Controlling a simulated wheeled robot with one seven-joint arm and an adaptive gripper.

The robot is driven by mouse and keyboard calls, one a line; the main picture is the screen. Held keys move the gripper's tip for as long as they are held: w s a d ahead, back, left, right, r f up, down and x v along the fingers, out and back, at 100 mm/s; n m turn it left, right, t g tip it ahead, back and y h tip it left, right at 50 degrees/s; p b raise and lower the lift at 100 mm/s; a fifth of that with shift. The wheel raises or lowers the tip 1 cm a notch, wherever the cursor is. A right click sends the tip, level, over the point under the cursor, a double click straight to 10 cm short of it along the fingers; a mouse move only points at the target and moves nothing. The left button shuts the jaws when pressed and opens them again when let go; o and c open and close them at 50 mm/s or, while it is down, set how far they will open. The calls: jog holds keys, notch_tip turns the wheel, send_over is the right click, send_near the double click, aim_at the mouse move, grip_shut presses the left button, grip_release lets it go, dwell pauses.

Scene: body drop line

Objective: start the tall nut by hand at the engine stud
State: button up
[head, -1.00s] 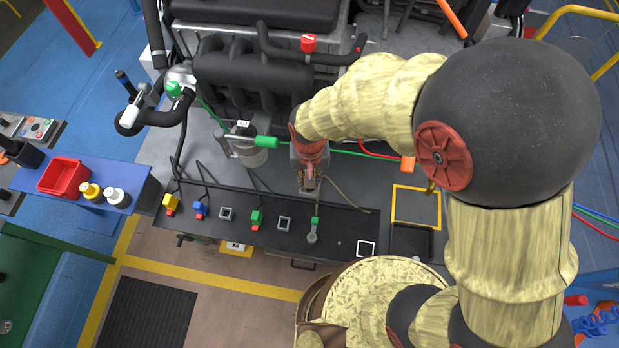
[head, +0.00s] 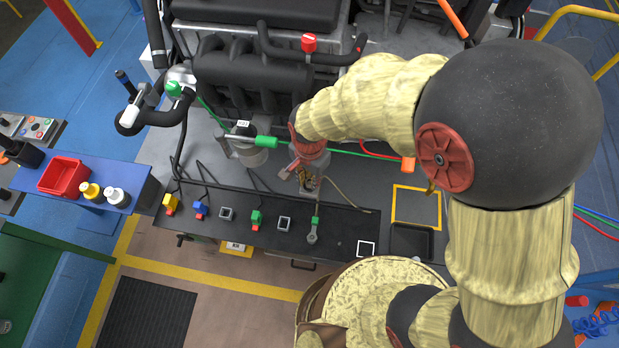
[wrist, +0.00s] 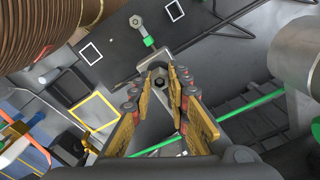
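The tall nut (wrist: 159,84) is a dark hexagonal piece between my yellow fingertips in the wrist view, seen end-on. My gripper (wrist: 161,76) is narrowed around it, with a finger on each side. A grey metal bracket lies just beyond the fingertips. The engine stud cannot be made out, and I cannot tell whether the nut is on its thread. In the head view, my gripper (head: 303,180) points down just in front of the engine (head: 250,75), over the back edge of the dark strip; the nut is hidden there.
A yellow-framed square (head: 416,206) lies to the right.

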jog(key=o, duration=0.5)
jog(key=shift+r, duration=0.1)
notch_tip(320, 180, up, 12)
jog(key=shift+f, duration=0.1)
dwell(0.4)
jog(key=shift+s, duration=0.1)
